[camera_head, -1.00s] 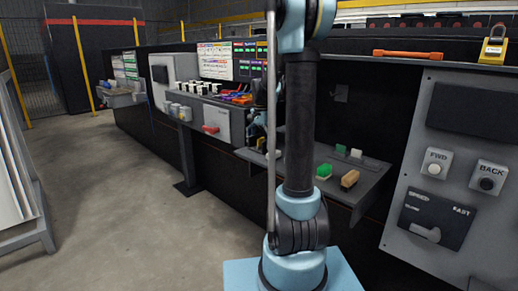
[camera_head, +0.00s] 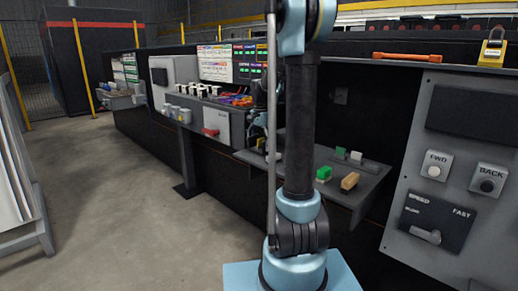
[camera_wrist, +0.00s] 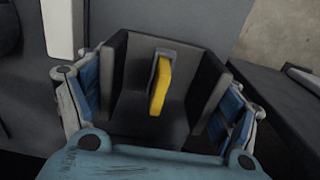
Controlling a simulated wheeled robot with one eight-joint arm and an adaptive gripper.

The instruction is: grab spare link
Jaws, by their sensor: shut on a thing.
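In the wrist view my gripper (camera_wrist: 163,90) has its two dark fingers on either side of a dark grey piece with a yellow tab (camera_wrist: 160,86), and it is shut on this piece. I take it to be the spare link, but its full outline blends with the dark fingers. In the head view my gripper (camera_head: 262,140) is low over the left part of the grey shelf, largely hidden behind my arm. The held piece cannot be made out clearly there.
A control panel (camera_head: 420,240) with FWD and BACK buttons stands at right. Open floor (camera_head: 130,210) lies to the left.

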